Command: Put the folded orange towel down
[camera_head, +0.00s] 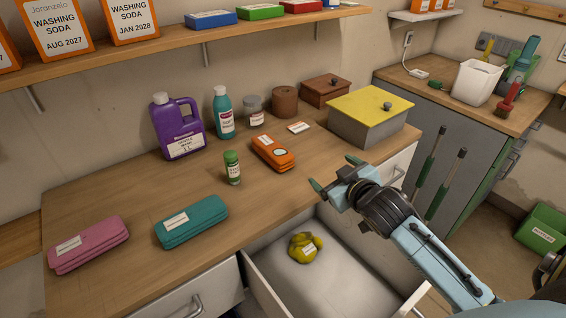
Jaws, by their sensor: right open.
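The folded orange towel (266,147) lies flat on the wooden counter (130,202), with a white label and a pale round patch on it. My right gripper (335,173) is open and empty, with its green-tipped fingers spread. It hovers near the counter's front edge, to the right of the towel and apart from it. My left gripper is not in view.
An open drawer (278,285) below holds a yellow bundle (304,248). A teal towel (192,222) and a pink towel (88,245) lie to the left. A green-capped jar (232,168), purple jug (179,130) and yellow-lidded box (368,128) stand around the orange towel.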

